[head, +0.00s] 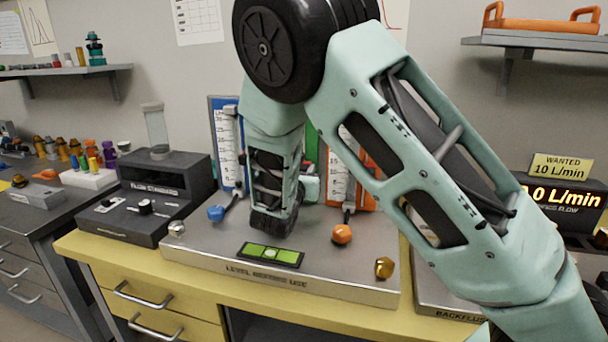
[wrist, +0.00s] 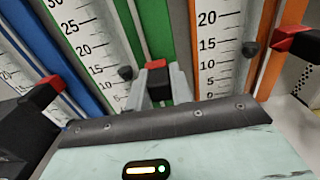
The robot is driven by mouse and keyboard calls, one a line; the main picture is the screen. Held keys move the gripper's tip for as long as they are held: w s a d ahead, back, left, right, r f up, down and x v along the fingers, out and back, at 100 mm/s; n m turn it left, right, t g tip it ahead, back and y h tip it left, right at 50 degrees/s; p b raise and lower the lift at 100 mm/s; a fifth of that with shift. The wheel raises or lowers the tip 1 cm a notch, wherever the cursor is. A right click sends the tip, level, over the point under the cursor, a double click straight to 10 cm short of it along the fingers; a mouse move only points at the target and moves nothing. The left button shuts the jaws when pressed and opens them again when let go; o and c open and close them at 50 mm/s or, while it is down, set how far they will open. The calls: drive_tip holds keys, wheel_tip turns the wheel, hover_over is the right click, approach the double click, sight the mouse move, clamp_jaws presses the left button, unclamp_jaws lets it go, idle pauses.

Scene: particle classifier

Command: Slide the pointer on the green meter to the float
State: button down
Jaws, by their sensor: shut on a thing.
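The green meter (wrist: 181,45) stands between the blue meter (wrist: 50,45) and the orange meter (wrist: 277,35); in the head view my arm covers most of it. Its pointer (wrist: 157,64), a red-tipped dark block, sits on the right side of its scale. My gripper (wrist: 158,80) is shut on this pointer, with one pale finger on each side. The float (wrist: 125,73) is a small dark ball over the lower scale, left of the pointer and close to its height in the picture. Their exact level difference is hard to tell. The fingers are hidden in the head view.
The orange meter has its own dark float (wrist: 250,48) and red pointer (wrist: 293,40); another red pointer (wrist: 45,93) is at the blue meter. Blue (head: 216,213) and orange (head: 342,234) knobs and a green level (head: 270,255) sit in front on the grey base.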

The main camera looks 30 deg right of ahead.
drive_tip(key=shift+r, duration=0.75)
drive_tip(key=shift+f, duration=0.15)
drive_tip(key=c, duration=1.5)
unclamp_jaws()
drive_tip(key=v, duration=1.7)
drive_tip(key=shift+s+a+b, duration=0.2)
drive_tip(key=shift+b, duration=0.2)
